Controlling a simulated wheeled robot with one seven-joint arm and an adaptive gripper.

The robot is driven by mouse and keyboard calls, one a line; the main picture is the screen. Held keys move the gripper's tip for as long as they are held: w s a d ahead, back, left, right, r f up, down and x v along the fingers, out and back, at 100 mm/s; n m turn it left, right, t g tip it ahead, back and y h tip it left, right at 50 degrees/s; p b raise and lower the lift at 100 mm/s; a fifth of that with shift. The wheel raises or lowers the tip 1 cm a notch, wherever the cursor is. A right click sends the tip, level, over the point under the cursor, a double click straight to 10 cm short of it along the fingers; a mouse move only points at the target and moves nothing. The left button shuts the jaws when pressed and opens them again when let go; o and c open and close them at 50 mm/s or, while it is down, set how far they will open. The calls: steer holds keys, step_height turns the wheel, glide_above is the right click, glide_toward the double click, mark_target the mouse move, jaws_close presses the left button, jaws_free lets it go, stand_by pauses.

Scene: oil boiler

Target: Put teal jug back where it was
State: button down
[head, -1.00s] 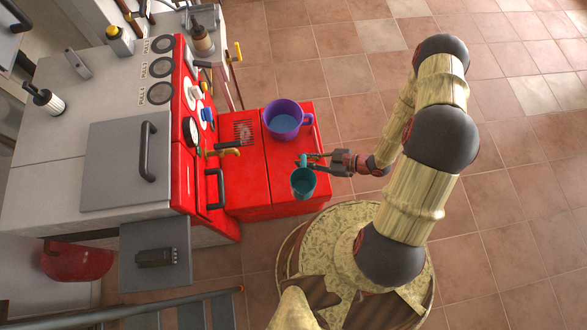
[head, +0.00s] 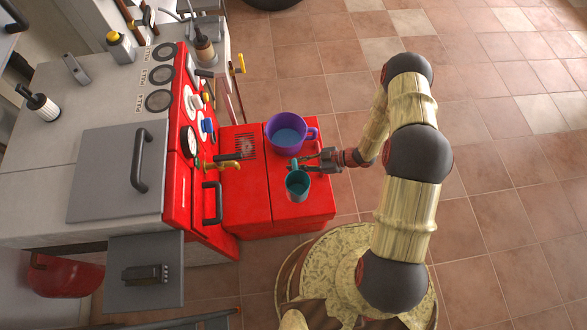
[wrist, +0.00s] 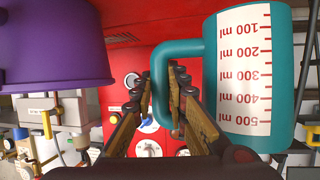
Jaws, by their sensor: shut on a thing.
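The teal jug (head: 297,187) is upright at the front part of the red box top (head: 248,203), with its open mouth facing up. In the wrist view the jug (wrist: 205,85) fills the right side, its white measuring label upside down. My gripper (head: 300,164) reaches in from the right, between the jug and the purple pot. In the wrist view my gripper (wrist: 163,95) is shut on the jug's handle. I cannot tell whether the jug's base touches the red top.
A purple pot (head: 290,146) with bluish contents stands just behind the jug; it also shows in the wrist view (wrist: 55,45). A red panel with gauges and knobs (head: 190,145) stands left, with a brass tap (head: 222,165). Tiled floor lies open to the right.

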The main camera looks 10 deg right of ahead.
steer(key=shift+w+a+f+b, duration=0.1)
steer(key=shift+w+f+b, duration=0.3)
steer(key=shift+f, duration=0.45)
steer(key=shift+w+a+f+b, duration=0.1)
steer(key=shift+w+f+b, duration=0.1)
steer(key=shift+f+b, duration=0.5)
steer(key=shift+w+f+b, duration=0.3)
steer(key=shift+f, duration=0.65)
steer(key=shift+f, duration=0.15)
steer(key=c, duration=1.8)
jaws_free()
steer(key=shift+o, duration=0.2)
